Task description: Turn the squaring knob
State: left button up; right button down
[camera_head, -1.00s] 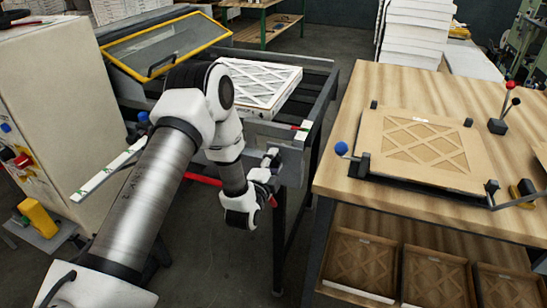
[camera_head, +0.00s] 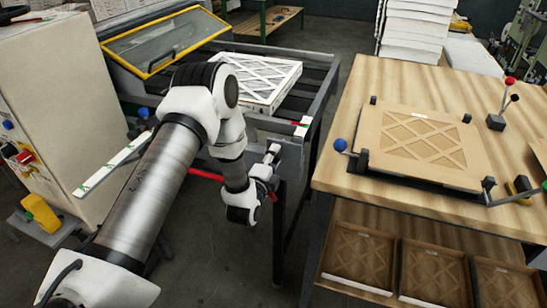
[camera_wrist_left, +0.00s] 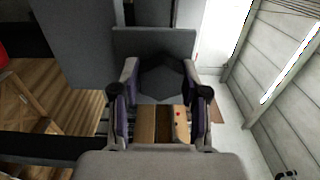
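In the left wrist view, a dark, many-sided knob (camera_wrist_left: 165,82) shows in front of a grey plate (camera_wrist_left: 155,42). I take it for the squaring knob. My left gripper (camera_wrist_left: 160,68) has one finger on each side of it. I cannot tell whether the fingers touch the knob. In the head view, my left gripper (camera_head: 271,160) is low beside the near end of the grey roller frame (camera_head: 270,130), and the knob cannot be made out there. My right gripper is not in view.
A boxed filter (camera_head: 262,78) lies on the roller frame. To the right, a wooden table (camera_head: 400,85) holds a cardboard filter frame (camera_head: 415,135) in a jig with a blue ball handle (camera_head: 340,145). Dark floor is free below the gripper.

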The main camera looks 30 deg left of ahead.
pick_arm(q)
jog(key=shift+o, duration=1.1)
jog(key=v, duration=1.2)
